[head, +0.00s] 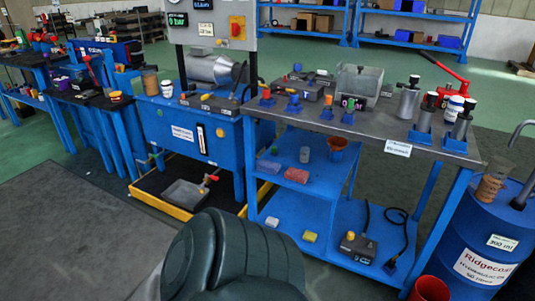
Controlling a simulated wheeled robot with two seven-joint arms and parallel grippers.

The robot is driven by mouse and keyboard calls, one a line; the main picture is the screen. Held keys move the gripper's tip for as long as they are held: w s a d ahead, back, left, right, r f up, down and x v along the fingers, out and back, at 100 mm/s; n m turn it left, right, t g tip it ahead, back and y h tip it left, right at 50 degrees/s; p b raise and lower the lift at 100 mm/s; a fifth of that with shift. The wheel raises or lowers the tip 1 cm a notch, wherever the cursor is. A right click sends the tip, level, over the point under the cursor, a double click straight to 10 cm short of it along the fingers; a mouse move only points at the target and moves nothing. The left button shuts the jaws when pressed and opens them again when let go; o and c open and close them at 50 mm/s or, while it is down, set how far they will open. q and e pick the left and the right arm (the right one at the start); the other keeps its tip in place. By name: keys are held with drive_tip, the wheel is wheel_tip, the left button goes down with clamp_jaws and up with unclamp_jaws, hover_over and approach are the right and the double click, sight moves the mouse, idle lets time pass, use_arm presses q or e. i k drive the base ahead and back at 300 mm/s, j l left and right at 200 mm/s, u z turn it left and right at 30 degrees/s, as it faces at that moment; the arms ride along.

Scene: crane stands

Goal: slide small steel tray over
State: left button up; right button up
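A small steel tray (362,76) with raised walls stands on the grey top of the blue workbench (330,122), toward its back edge. Small coloured parts and a label sit right in front of it. Another shallow grey tray (184,194) lies low down inside the yellow-edged drip tray (160,208) under the blue tank unit. I cannot tell for certain which of the two is the task's tray. Neither of my grippers is in view.
Metal cylinders (408,100) and a red-handled pump (449,88) crowd the bench's right side. Blue-and-orange fittings (327,107) line its front left. A blue drum (480,245) stands at right, a red bucket (430,289) beside it. Bare bench top shows along the front edge.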

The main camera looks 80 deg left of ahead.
sight(185, 194)
drive_tip(key=u, duration=3.15)
